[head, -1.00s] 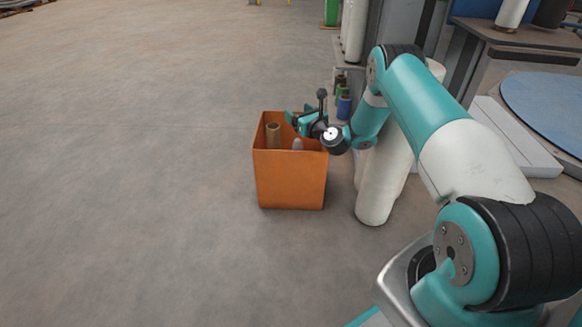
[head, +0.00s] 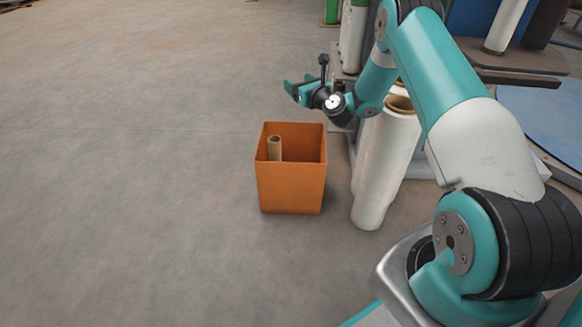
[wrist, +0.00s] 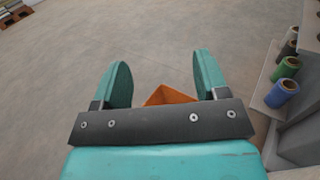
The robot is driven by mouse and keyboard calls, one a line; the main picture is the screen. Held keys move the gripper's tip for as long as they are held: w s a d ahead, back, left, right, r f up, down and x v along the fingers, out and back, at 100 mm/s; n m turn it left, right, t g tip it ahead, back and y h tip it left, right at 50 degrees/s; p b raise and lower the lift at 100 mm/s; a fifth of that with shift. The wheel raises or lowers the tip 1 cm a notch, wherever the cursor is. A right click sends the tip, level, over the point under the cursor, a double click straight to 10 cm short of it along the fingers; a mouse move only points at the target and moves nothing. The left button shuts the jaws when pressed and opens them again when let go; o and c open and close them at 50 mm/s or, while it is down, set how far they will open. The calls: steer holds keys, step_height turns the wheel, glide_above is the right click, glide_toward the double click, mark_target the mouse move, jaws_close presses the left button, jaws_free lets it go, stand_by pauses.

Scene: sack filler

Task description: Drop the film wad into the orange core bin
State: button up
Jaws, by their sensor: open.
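The orange core bin (head: 290,188) stands upright on the floor, with a brown cardboard core (head: 274,149) leaning inside it. My gripper (head: 298,90) is above the bin's back edge, clear of it. In the wrist view its two teal fingers (wrist: 160,72) are spread wide with nothing between them. Part of the orange bin (wrist: 168,96) shows beyond the gripper body. I cannot see the film wad in either view now; the bin's floor is hidden behind its front wall.
White film rolls (head: 384,165) stand close to the bin's right side. Coloured rolls (wrist: 283,80) sit on a grey rack at the right of the wrist view. The floor left of the bin is clear.

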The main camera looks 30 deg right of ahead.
step_height(320, 180, up, 4)
steer(key=shift+r+p, duration=0.15)
steer(key=shift+p, duration=0.55)
steer(key=s+a+r+n+g+y+p, duration=0.1)
steer(key=s+a+r+n+g+y, duration=0.15)
steer(key=a+r+n, duration=0.4)
steer(key=s+a+r+n+g+y, duration=0.1)
steer(key=a+r+n+g+y, duration=0.2)
steer(key=a+n, duration=0.6)
steer(key=s+a+r+n+g+y+p, duration=0.15)
steer(key=s+a+r+n+g, duration=0.3)
steer(key=s+a+n, duration=0.45)
steer(key=s+a+r+n+g+h, duration=0.1)
steer(key=s+a+n+g, duration=0.15)
steer(key=s+n, duration=0.6)
steer(key=s+a+r+n+g+h+p, duration=0.1)
steer(key=s+n+g, duration=0.2)
steer(key=s, duration=1)
steer(key=s+a+r+n+g+h, duration=0.1)
steer(key=s+a+n+g, duration=0.1)
steer(key=s+n, duration=0.65)
step_height(320, 180, up, 38)
steer(key=s+m+p, duration=0.2)
steer(key=p, duration=3.6)
steer(key=shift+s+d, duration=0.3)
steer(key=shift+g, duration=0.25)
steer(key=shift+c, duration=0.2)
